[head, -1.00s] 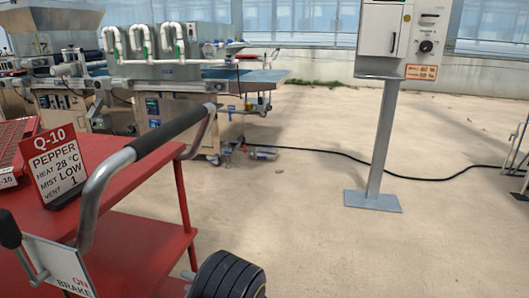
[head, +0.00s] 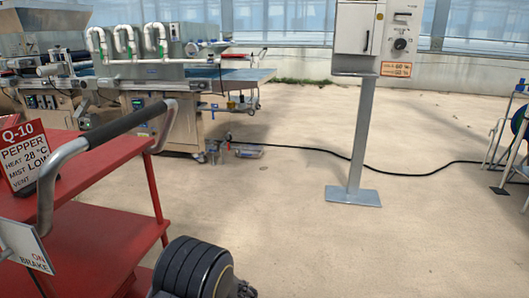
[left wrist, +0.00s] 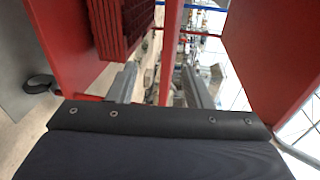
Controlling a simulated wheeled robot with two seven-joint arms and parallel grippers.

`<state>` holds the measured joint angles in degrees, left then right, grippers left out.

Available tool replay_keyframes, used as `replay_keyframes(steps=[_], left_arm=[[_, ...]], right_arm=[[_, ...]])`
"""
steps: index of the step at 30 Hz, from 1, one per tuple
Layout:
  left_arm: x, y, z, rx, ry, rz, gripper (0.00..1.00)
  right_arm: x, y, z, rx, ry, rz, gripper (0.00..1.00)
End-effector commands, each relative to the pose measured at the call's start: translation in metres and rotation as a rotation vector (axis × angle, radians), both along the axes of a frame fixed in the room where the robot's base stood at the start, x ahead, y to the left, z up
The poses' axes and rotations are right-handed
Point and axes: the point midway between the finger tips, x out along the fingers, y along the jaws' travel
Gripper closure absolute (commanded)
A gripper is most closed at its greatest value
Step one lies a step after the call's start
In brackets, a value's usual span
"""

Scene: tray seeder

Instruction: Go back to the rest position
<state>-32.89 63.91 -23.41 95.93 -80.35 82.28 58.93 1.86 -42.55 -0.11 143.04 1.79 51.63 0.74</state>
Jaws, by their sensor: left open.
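My left gripper (left wrist: 160,88) shows in the left wrist view with its two grey fingers apart and nothing between them. Red panels stand on both sides of it, and a red ribbed tray (left wrist: 122,28) is at the upper left of that view. Whether the fingers touch any of these I cannot tell. In the head view neither gripper shows; a black ribbed part, which looks like mine, is at the bottom.
A red cart (head: 95,175) with a black-gripped handle (head: 125,127) and a Q-10 PEPPER card (head: 22,158) is at left. A control box on a post (head: 360,135) stands beyond. A black cable (head: 310,150) crosses the open floor. A seeding machine (head: 165,85) stands behind the cart.

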Motion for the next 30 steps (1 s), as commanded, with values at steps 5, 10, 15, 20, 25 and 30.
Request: replay_keyframes(steps=[5,10,15,20,25,30], left_arm=[[-0.025,0.023,0.008,-0.133,0.051,0.110,0.55],[-0.061,0.044,0.017,-0.324,0.111,0.229,0.55],[-0.116,0.056,0.029,-0.636,0.170,0.350,0.55],[-0.172,0.048,0.045,-0.988,0.178,0.393,0.55],[-0.220,0.024,0.068,-1.327,0.107,0.343,0.55],[-0.252,-0.002,0.089,-1.567,-0.012,0.234,0.55]], right_arm=[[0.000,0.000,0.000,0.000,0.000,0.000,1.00],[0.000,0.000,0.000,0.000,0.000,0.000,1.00],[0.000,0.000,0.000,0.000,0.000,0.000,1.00],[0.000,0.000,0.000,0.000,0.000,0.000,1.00],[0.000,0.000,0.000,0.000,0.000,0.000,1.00],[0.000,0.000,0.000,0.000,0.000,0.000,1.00]])
